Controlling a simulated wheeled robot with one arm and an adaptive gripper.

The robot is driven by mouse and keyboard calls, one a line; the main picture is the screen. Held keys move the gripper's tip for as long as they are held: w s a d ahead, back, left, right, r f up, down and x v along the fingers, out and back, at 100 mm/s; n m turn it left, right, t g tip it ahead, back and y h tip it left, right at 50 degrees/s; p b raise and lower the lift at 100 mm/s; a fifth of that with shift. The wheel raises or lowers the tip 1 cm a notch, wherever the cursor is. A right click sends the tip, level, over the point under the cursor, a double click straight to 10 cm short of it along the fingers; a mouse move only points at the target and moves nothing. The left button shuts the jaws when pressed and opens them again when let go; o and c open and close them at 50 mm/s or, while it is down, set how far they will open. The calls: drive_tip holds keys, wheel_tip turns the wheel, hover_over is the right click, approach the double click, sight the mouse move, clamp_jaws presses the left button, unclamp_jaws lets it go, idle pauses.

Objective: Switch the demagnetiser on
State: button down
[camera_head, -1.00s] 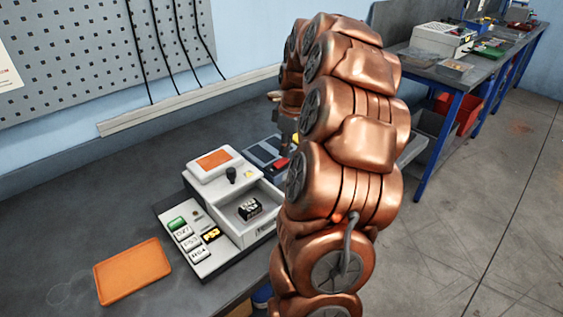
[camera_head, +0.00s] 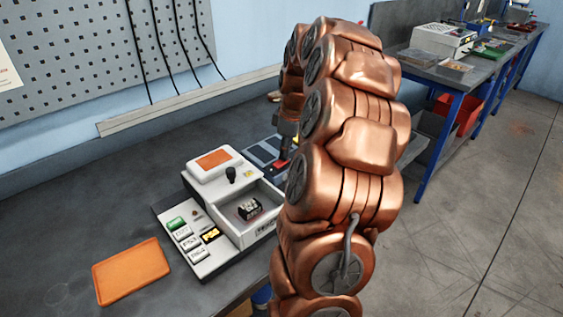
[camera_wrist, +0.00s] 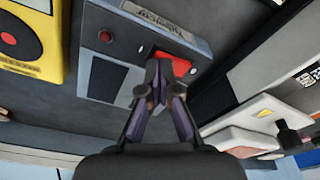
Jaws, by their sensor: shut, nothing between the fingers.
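The demagnetiser, a flat grey-blue box (camera_head: 262,152), lies on the bench behind the white machine, partly hidden by my arm. In the wrist view its panel (camera_wrist: 205,47) carries a nameplate, a small round red lamp (camera_wrist: 105,37) and a red switch (camera_wrist: 173,62). The switch also shows in the head view (camera_head: 281,164). I cannot tell whether the lamp is lit. My gripper (camera_wrist: 158,76) is shut and empty, its fingertips pointing down at the switch and covering part of it. It also shows in the head view (camera_head: 285,157). I cannot tell whether the tips touch the switch.
A white machine (camera_head: 240,234) with an open tray and labelled buttons stands just in front. An orange tray (camera_head: 131,272) lies at the front left. A yellow device (camera_wrist: 24,50) shows at the left in the wrist view. The bench's back left is clear.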

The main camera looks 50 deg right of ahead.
drive_tip(key=shift+f, duration=0.25)
drive_tip(key=shift+r, duration=0.1)
drive_tip(key=shift+r+p, duration=0.65)
drive_tip(key=shift+r, duration=2.8)
